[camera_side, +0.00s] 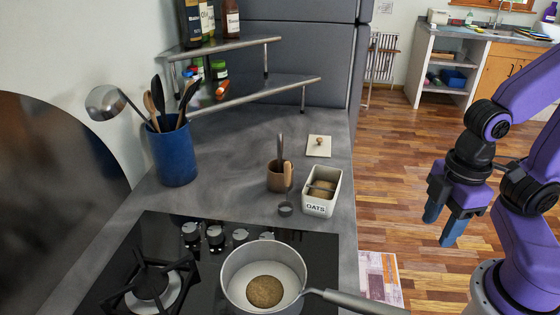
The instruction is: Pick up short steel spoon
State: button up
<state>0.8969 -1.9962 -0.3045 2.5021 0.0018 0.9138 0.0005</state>
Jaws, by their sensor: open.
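My gripper (442,220) hangs at the right over the wood floor, fingers down, open and empty. It is well to the right of the counter and touches nothing. A steel handle (280,148) stands upright in a small brown cup (273,183) on the counter, with a wooden piece beside it. The lower part of this steel utensil is hidden in the cup. Another metal utensil (321,189) lies across the open white OATS box (318,208). I cannot tell for sure which of the two is the short steel spoon.
A small round metal cup (286,209) sits before the brown cup. A lid (318,146) lies behind the box. A pot (235,281) with brown contents stands on the stove, its handle (350,301) pointing right.

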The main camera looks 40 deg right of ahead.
jog(key=w+a+r+m, duration=0.3)
jog(key=w+a+m, duration=0.1)
jog(key=w, duration=0.2)
jog(key=w+a+r+m, duration=0.3)
jog(key=w+m, duration=0.1)
jog(key=w, duration=0.2)
notch_tip(320, 180, up, 9)
jog(key=m, duration=2.3)
send_over(280, 133)
notch_tip(280, 133, down, 12)
jog(key=shift+a+f, duration=0.15)
jog(key=shift+f, duration=0.05)
jog(key=shift+d+f, duration=0.2)
jog(key=shift+f, duration=2.5)
grip_shut()
